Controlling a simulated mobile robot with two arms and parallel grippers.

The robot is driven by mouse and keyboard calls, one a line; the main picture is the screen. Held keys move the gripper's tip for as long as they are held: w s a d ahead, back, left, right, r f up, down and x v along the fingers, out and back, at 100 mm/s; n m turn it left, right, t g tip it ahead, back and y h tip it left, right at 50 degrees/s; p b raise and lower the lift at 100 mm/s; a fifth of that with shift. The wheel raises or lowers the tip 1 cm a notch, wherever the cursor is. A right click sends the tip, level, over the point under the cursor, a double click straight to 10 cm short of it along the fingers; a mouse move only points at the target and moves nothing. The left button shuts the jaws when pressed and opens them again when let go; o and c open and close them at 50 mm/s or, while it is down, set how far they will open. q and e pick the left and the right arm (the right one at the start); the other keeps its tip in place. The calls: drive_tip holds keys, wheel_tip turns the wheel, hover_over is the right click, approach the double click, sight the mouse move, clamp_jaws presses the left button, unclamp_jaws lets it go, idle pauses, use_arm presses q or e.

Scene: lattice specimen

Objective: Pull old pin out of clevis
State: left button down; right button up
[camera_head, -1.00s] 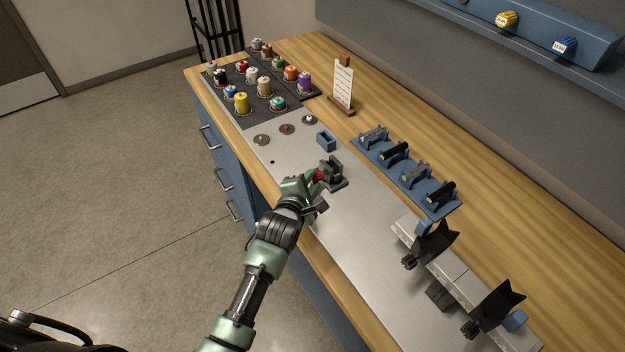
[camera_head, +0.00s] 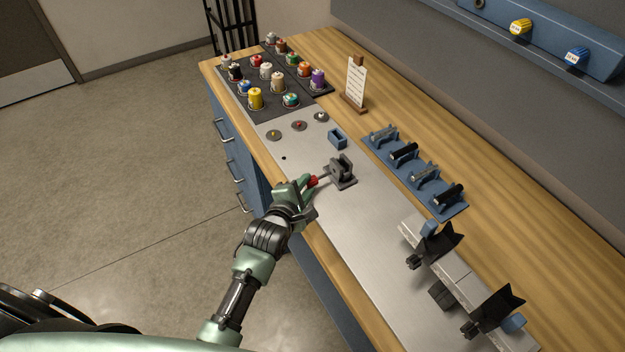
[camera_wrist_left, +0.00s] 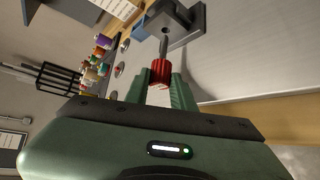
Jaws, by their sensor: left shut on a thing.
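The dark grey clevis (camera_head: 342,172) stands on its base plate on the metal strip of the bench. It also shows at the top of the left wrist view (camera_wrist_left: 182,22). The old pin has a red ribbed head (camera_head: 312,182) and a grey shank that points at the clevis. In the left wrist view the red head (camera_wrist_left: 160,71) sits between my fingertips. My left gripper (camera_head: 303,187) is shut on this head, on the near-left side of the clevis. Much of the shank shows outside; whether its tip is still inside the bore I cannot tell. My right gripper is not in view.
A blue rack (camera_head: 420,172) with several pins lies beyond the clevis. A small blue open box (camera_head: 338,138) stands behind it. Several coloured capped jars (camera_head: 256,98) are at the far left. A bracketed grey block (camera_head: 455,270) is at right. The metal strip between is clear.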

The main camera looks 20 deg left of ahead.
use_arm(q)
drive_tip(key=shift+s+a+p, duration=0.65)
drive_tip(key=shift+s+a, duration=0.5)
